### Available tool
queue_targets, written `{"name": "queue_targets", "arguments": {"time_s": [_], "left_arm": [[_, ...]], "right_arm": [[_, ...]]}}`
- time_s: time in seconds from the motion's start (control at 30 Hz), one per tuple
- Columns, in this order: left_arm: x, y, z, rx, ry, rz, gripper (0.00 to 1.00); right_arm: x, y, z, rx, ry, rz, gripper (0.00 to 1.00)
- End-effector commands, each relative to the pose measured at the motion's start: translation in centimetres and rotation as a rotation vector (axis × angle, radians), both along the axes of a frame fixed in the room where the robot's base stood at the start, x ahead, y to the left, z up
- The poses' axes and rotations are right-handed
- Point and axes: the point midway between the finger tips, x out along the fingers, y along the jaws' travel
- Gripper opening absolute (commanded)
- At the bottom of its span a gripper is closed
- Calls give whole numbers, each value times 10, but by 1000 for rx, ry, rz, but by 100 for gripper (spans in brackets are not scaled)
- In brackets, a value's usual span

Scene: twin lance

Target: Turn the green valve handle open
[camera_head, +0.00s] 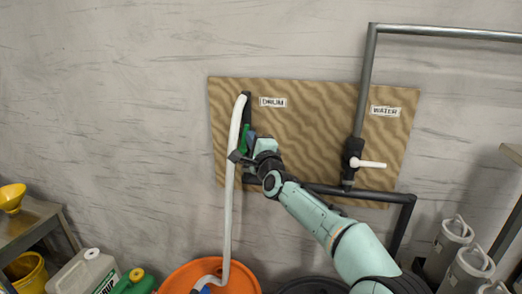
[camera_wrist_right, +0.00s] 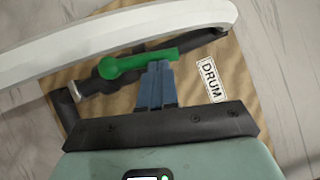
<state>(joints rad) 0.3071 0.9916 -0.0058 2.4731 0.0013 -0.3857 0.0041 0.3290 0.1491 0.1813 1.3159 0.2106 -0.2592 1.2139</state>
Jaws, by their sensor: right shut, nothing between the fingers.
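The green valve handle (camera_head: 244,139) is on the dark pipe under the DRUM label, on the left part of the wooden board. In the head view it looks close to upright, partly covered by my right gripper (camera_head: 251,138). In the right wrist view the green handle (camera_wrist_right: 137,62) lies roughly along the dark pipe, its round end to the left. My right gripper's blue fingers (camera_wrist_right: 157,66) are shut and empty, their tips at the handle's edge. I cannot tell whether they touch it. My left gripper is not in view.
A white hose (camera_head: 232,165) hangs beside the handle into an orange bucket (camera_head: 178,276). A second valve with a white handle (camera_head: 372,164) is under the WATER label (camera_head: 385,111). A dark pipe (camera_head: 375,195) runs along the board's lower edge.

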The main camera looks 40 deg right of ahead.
Motion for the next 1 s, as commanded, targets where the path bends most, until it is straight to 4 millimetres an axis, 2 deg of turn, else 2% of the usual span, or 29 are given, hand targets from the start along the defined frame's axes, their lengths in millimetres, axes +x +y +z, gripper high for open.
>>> {"name": "queue_targets", "arguments": {"time_s": [0.5, 1.0], "left_arm": [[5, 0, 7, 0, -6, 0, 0], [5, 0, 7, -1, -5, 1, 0]], "right_arm": [[7, 4, 8, 0, -5, -6, 0], [8, 6, 6, 2, -2, -3, 0]]}}
